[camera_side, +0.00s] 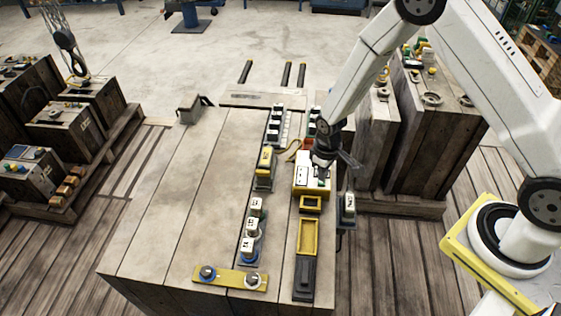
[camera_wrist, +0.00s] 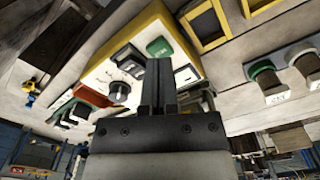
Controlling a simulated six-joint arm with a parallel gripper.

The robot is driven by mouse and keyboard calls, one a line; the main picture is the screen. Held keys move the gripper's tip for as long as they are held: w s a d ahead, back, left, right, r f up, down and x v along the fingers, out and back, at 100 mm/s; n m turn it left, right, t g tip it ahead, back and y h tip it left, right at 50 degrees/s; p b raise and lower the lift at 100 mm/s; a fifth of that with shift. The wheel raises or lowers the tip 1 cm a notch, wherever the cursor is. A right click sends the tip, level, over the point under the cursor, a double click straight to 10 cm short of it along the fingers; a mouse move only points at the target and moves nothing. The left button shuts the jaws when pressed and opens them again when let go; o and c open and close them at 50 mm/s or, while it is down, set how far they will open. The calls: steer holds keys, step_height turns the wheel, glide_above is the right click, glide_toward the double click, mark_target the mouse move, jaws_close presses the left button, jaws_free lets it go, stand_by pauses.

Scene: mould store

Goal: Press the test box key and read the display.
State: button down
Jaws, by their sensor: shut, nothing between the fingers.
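The test box (camera_side: 312,187) is yellow with a white face and stands on the right side of the wooden block top. In the wrist view the test box (camera_wrist: 101,76) fills the upper middle, tilted in the picture. Its face carries a black round knob (camera_wrist: 119,92), a green key (camera_wrist: 159,47) and a dark panel (camera_wrist: 127,54) that may be the display; no reading is legible. My gripper (camera_side: 323,172) is shut and empty, pointing down over the box. In the wrist view my gripper (camera_wrist: 160,64) has its fingertips just below the green key; whether they touch the box I cannot tell.
Yellow trays (camera_side: 306,237) stand in front of the box, with a dark block (camera_side: 304,279) nearer. White labelled blocks (camera_side: 249,242) line up to the left. A yellow plate (camera_side: 230,278) with two knobs lies at the front.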

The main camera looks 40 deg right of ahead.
steer(key=shift+f, duration=0.8)
stand_by(0.8)
steer(key=shift+r, duration=3.5)
steer(key=shift+s+r, duration=0.1)
steer(key=shift+r, duration=0.3)
steer(key=s+d+r+m+t, duration=0.2)
steer(key=s+r+m, duration=0.1)
steer(key=s+r, duration=0.9)
steer(key=shift+s+r+t, duration=0.15)
steer(key=shift+r+t, duration=0.15)
steer(key=shift+r, duration=0.35)
